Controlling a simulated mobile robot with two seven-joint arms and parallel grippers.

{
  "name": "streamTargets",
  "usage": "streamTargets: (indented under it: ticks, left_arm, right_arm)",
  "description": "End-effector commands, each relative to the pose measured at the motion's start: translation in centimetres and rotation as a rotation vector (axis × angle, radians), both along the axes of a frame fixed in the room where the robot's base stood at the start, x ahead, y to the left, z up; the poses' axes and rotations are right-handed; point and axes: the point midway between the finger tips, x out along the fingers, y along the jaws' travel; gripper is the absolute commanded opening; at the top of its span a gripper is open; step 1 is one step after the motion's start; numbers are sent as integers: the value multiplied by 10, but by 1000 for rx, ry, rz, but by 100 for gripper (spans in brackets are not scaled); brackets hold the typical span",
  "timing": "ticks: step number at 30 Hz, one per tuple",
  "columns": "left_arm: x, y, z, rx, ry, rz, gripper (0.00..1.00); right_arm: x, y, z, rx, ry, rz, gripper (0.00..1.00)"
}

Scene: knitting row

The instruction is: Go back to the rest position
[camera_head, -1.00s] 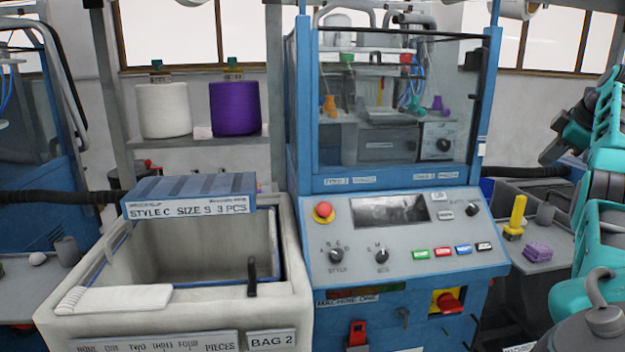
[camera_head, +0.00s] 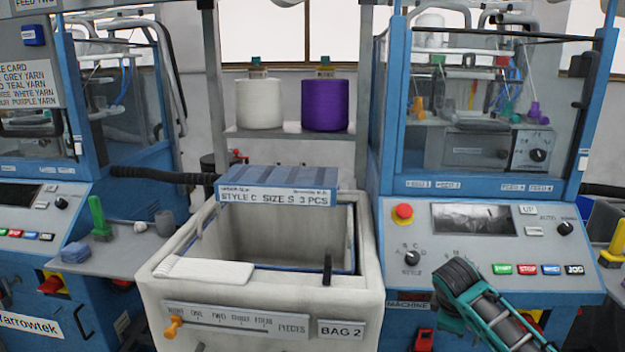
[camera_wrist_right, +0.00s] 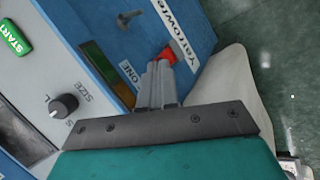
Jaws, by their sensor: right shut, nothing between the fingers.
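My right gripper (camera_wrist_right: 158,78) shows in the right wrist view. Its grey fingers are together with nothing between them. They point toward the blue front of machine one, close to a red knob (camera_wrist_right: 168,54) in the picture; I cannot tell the gap. In the head view, part of my right arm (camera_head: 490,310) crosses in front of the lower control panel; its fingers cannot be made out there. My left gripper is not in view.
Machine one's control panel (camera_head: 475,235) stands right of the white bin (camera_head: 165,300) marked BAG 2. White and purple yarn cones (camera_head: 325,105) stand behind. Green floor (camera_wrist_right: 295,60) shows in the wrist view.

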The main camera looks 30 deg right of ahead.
Motion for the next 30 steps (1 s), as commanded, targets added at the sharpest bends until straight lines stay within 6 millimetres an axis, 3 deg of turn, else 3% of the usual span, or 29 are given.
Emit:
streamTargets:
  ticks: [1, 6, 12, 18, 22, 30]
  left_arm:
    - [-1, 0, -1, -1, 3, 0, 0]
    - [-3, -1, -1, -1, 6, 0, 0]
    - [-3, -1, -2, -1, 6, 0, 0]
    - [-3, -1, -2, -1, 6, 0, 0]
    - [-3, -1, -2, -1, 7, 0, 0]
    - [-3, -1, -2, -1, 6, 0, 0]
  right_arm:
    - [-11, 38, -22, 35, -4, 19, 0]
    - [-53, 150, -58, 176, -60, 13, 0]
    - [-98, 238, -59, 339, -128, -54, 0]
    - [-133, 297, -41, 482, -183, -153, 0]
    - [-151, 325, -24, 570, -216, -230, 0]
    - [-122, 330, -50, 605, -338, -181, 0]
